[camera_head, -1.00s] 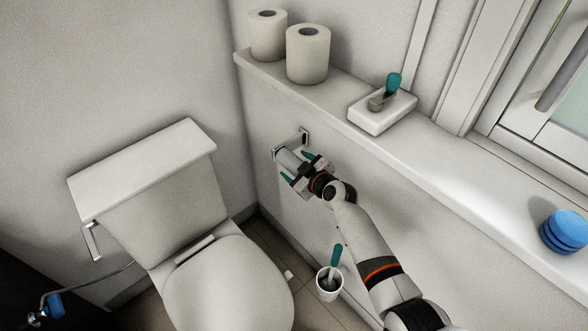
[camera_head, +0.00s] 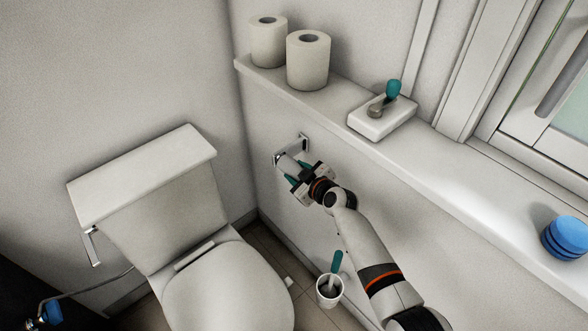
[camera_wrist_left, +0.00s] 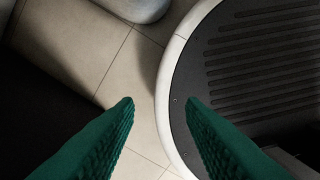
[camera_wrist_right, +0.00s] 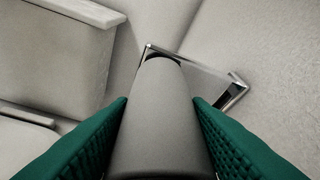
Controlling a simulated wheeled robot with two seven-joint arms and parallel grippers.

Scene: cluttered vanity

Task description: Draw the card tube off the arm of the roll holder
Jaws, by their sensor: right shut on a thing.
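The roll holder (camera_head: 304,142) is a chrome bracket on the wall below the ledge; it also shows in the right wrist view (camera_wrist_right: 236,90). The pale grey card tube (camera_wrist_right: 158,115) is around its arm, with the tube's far end near the bracket's corner. In the head view the tube (camera_head: 288,163) is partly hidden by my gripper. My right gripper (camera_head: 299,174) is shut on the tube, with a green finger on each side of it. My left gripper (camera_wrist_left: 160,105) shows only in the left wrist view, open and empty above the floor.
The toilet (camera_head: 225,285) stands left of my right arm. Two paper rolls (camera_head: 308,60) and a white box (camera_head: 382,117) with a teal-handled item stand on the ledge (camera_head: 440,155). A cup with a brush (camera_head: 329,291) is on the floor below.

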